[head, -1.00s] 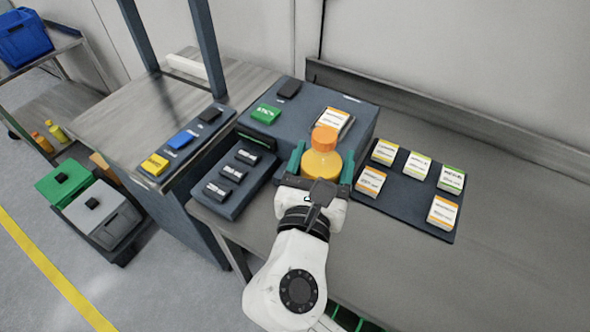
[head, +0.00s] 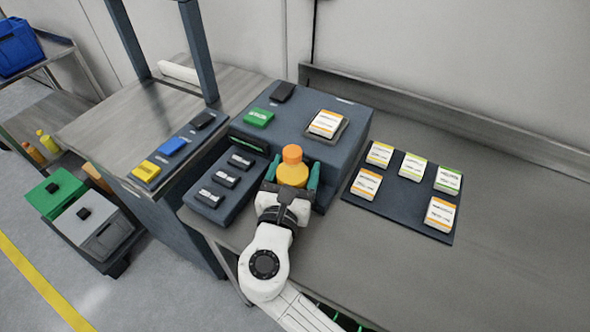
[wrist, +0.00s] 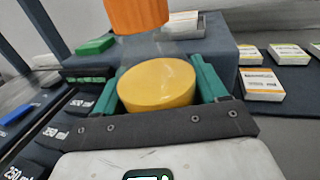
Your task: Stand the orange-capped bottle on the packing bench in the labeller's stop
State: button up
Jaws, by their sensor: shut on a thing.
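The orange-capped bottle (head: 292,172) has a yellow-orange body and stands upright between the green fingers of my gripper (head: 291,182). My gripper is shut on it. In the wrist view the bottle's yellow shoulder (wrist: 157,84) and orange cap (wrist: 136,14) show, with a green finger on each side. The labeller (head: 318,118) is the dark block right behind the bottle, with a green button, a black button and a label stack on top. The bottle is close to the labeller's front face. The stop and the bottle's base are hidden by my gripper.
A dark panel with several 250 ml type keys (head: 226,180) lies left of my gripper. A dark mat (head: 398,205) with several label stacks lies to the right. The packing bench (head: 500,270) is clear at the front right. A filler frame post (head: 198,50) rises at the left.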

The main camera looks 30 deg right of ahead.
jog(key=o, duration=1.1)
jog(key=shift+f, duration=0.1)
jog(key=v, duration=1.2)
jog(key=shift+a, duration=0.1)
